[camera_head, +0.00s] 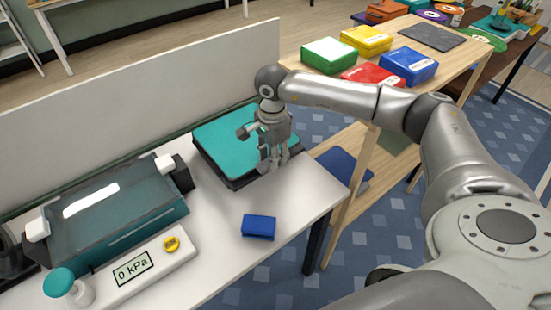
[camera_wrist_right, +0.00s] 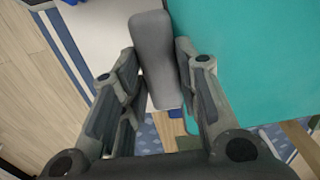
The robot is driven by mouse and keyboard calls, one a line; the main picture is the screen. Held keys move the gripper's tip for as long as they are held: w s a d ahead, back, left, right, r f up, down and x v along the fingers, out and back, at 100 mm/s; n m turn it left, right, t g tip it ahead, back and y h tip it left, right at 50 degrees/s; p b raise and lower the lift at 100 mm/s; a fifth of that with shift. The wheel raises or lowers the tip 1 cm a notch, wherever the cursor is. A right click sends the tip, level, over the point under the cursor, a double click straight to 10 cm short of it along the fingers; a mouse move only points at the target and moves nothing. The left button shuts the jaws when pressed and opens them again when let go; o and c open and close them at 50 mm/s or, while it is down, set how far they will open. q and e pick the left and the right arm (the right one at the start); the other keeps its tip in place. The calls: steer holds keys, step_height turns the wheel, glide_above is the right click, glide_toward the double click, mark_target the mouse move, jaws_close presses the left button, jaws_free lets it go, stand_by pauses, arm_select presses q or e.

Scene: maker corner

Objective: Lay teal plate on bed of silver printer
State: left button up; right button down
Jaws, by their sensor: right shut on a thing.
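A flat teal plate (camera_head: 225,142) lies over a dark, low base (camera_head: 212,168) on the white table in the head view. It also fills the upper right of the right wrist view (camera_wrist_right: 255,60). My right gripper (camera_head: 268,160) points down at the plate's right edge. In the right wrist view it is shut on a grey, rounded bar-like piece (camera_wrist_right: 155,60) beside the plate. I cannot tell whether this piece is joined to the plate. No clearly silver printer can be made out. My left gripper is not in view.
A teal box-shaped device (camera_head: 115,220) with white end blocks stands left on the table, behind a 0 kPa gauge unit (camera_head: 132,268). A blue block (camera_head: 258,226) lies near the front edge. A grey partition (camera_head: 150,95) runs behind. Coloured boxes (camera_head: 366,40) stand on the wooden table.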

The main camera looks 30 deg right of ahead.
steer(key=shift+w+d+f, duration=0.35)
steer(key=shift+d+f, duration=0.05)
steer(key=shift+f, duration=0.2)
steer(key=f, duration=0.1)
steer(key=f+p, duration=0.1)
steer(key=d+f, duration=0.1)
steer(key=f, duration=0.1)
steer(key=shift+w+p, duration=0.3)
steer(key=shift+p, duration=0.05)
steer(key=shift+f, duration=0.1)
steer(key=c, duration=1.5)
jaws_free()
steer(key=shift+f, duration=0.15)
steer(key=shift+c, duration=0.2)
steer(key=o, duration=0.5)
steer(key=shift+c, duration=0.2)
